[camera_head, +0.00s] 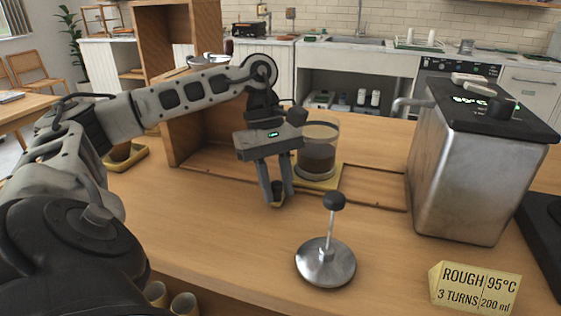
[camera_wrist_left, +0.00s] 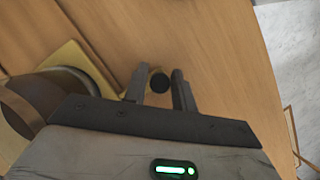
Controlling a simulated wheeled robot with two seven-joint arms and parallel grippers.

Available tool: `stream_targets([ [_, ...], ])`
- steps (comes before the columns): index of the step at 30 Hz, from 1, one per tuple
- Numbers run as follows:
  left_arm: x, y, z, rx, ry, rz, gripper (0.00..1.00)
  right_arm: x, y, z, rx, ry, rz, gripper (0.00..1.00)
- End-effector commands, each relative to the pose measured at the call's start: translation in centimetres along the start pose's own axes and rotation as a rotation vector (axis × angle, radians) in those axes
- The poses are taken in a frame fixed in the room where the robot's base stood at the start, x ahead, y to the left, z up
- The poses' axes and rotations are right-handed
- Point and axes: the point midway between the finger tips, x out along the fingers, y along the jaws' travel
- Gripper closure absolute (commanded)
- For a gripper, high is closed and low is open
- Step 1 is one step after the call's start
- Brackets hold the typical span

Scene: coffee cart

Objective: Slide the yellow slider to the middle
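The yellow slider (camera_head: 322,184) is a flat plate on the table, with a glass jar of dark liquid (camera_head: 318,155) standing on it. Its small round knob with a dark top (camera_head: 277,198) sticks up at the front left. My left gripper (camera_head: 278,196) points down with its fingers on either side of this knob, seemingly touching it. In the left wrist view the knob (camera_wrist_left: 160,82) sits between the two fingertips (camera_wrist_left: 160,88), and the plate (camera_wrist_left: 82,62) lies to the left, partly hidden by the jar. My right gripper is not in view.
A track outline (camera_head: 376,207) runs along the table, empty right of the slider. A wooden box (camera_head: 203,130) stands behind on the left. A metal plunger (camera_head: 325,264) stands in front, near a yellow sign (camera_head: 476,290). A steel kettle machine (camera_head: 458,180) stands right.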

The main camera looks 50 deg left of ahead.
Motion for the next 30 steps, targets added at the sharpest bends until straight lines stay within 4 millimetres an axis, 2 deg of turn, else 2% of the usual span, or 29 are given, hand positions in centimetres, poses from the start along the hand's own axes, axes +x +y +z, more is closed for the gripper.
stream_targets([
  [10, -0.1, 0.0, 0.1, 0.0, -0.001, 0.0, 0.59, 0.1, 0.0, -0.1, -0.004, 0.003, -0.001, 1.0],
  [14, -1.2, 0.1, 0.1, 0.0, -0.001, 0.003, 0.59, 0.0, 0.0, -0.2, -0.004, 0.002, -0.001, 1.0],
  [17, -2.9, 0.1, 0.1, 0.0, -0.002, 0.004, 0.59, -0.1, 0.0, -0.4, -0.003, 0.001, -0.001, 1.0],
  [27, -11.8, 0.1, 0.4, -0.001, -0.003, 0.006, 0.59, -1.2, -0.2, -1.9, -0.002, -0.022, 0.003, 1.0],
  [30, -13.8, 0.0, 0.4, -0.002, -0.001, 0.002, 0.59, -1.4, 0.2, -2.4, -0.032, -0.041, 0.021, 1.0],
])
